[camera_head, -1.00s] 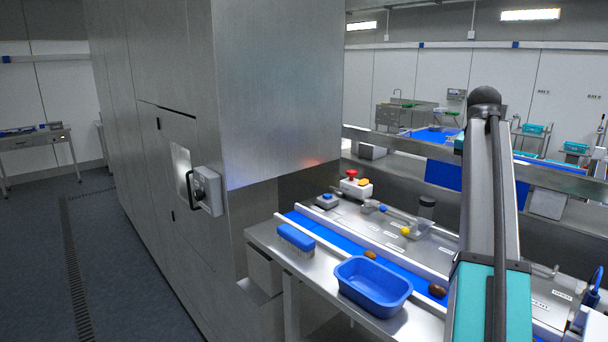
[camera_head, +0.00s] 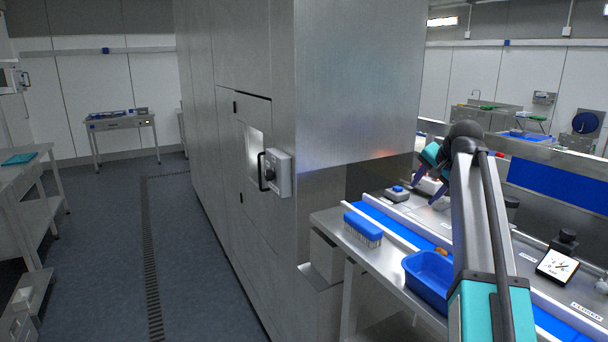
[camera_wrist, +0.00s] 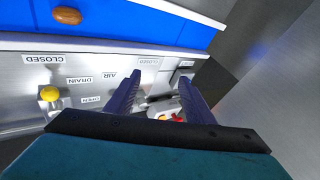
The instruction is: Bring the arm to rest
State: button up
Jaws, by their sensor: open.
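My arm (camera_head: 472,215) rises at the right of the head view, bent at a dark elbow joint near the top. My gripper (camera_head: 427,190) shows beyond it, with dark blue fingers pointing down over the conveyor bench. In the wrist view, my gripper (camera_wrist: 161,76) has its two fingers apart with nothing held between them. A red button (camera_wrist: 177,118) shows partly between and behind the fingers, close to the gripper's edge.
A blue tub (camera_head: 428,282) and a blue brush (camera_head: 363,229) lie along the blue belt (camera_head: 384,217). A yellow knob (camera_wrist: 49,93) and a brown date (camera_wrist: 67,15) show in the wrist view. A tall steel cabinet (camera_head: 350,80) stands left of the bench. Open floor (camera_head: 105,260) lies farther left.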

jog(key=w+a+f+t+y+b, duration=0.1)
jog(key=w+a+f+y+b, duration=0.15)
jog(key=a, duration=0.95)
jog(key=w+a+f+t+y+b, duration=0.1)
jog(key=w+a+f+y, duration=0.15)
jog(key=a, duration=0.95)
jog(key=a+f+n+g+b, duration=0.1)
jog(key=a+f+n+b, duration=0.2)
jog(key=a+f, duration=1.2)
jog(key=s+d+f+n+g+h, duration=0.15)
jog(key=s+d+f, duration=0.25)
jog(key=s+f, duration=0.75)
jog(key=s+d+f+n+g, duration=0.1)
jog(key=s+d+f+g, duration=0.25)
jog(key=f, duration=1.45)
jog(key=s+d+f+n+g+h, duration=0.1)
jog(key=s+d+f+g, duration=0.15)
jog(key=s+f, duration=0.85)
jog(key=s+d+f+n+g+h, duration=0.1)
jog(key=s+d+f+g, duration=0.1)
jog(key=s+f, duration=0.5)
jog(key=s+d+f+n+g+h, duration=0.1)
jog(key=s+d+f, duration=0.3)
jog(key=s, duration=1.1)
jog(key=s+d+f+n+g+h+b, duration=0.1)
jog(key=s+d+f+n+g, duration=0.1)
jog(key=s+f, duration=0.8)
jog(key=shift+s+d+f+g, duration=0.3)
jog(key=shift+s+d+g, duration=0.45)
jog(key=shift+g, duration=0.1)
